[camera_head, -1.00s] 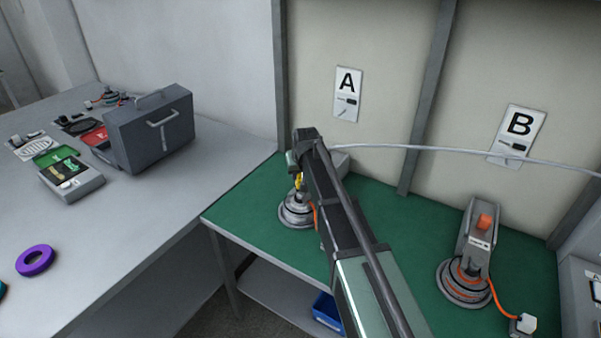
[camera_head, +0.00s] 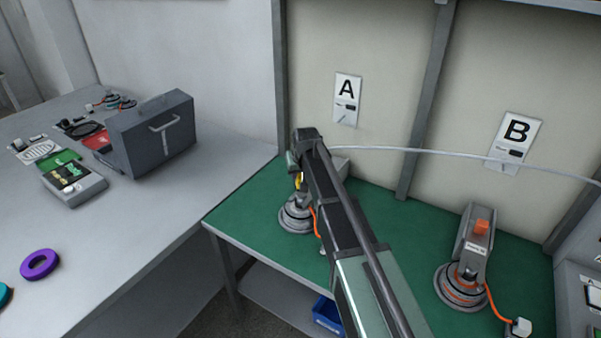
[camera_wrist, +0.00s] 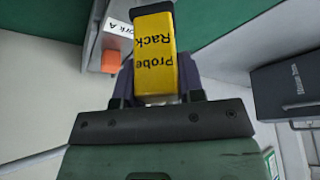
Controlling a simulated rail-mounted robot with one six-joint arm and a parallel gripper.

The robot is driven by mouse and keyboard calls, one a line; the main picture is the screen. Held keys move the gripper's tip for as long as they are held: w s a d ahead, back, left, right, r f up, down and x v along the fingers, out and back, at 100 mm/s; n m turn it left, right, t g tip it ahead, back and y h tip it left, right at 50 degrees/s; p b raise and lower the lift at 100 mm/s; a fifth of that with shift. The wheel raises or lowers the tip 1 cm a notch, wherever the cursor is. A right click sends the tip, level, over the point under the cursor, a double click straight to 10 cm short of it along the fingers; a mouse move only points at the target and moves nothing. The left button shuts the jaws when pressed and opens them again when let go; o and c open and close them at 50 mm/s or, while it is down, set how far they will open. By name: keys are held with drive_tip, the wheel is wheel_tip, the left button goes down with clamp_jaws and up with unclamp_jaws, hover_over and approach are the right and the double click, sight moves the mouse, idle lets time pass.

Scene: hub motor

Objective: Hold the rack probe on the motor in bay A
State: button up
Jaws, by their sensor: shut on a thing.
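The yellow rack probe (camera_wrist: 155,62), lettered "Rack Probe", is between the fingers of my gripper (camera_wrist: 155,85) in the wrist view. The gripper is shut on it. In the head view the motor in bay A (camera_head: 296,215) stands on the green bench top under the "A" sign. My arm covers part of it. A bit of the yellow probe (camera_head: 299,181) shows just above the motor. The probe's tip is hidden, so I cannot tell whether it touches the motor. The wrist view shows an orange block (camera_wrist: 111,61) and a "…ork A" label beside the probe.
The motor in bay B (camera_head: 462,285) stands at the right with an orange cable. A cable crosses from my arm to the right. A blue bin (camera_head: 327,314) is below.

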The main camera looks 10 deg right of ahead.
wheel_tip(320, 180, up, 4)
drive_tip(key=p, duration=0.2)
drive_tip(key=shift+f+p, duration=0.15)
drive_tip(key=shift+p, duration=0.15)
drive_tip(key=shift+f, duration=0.15)
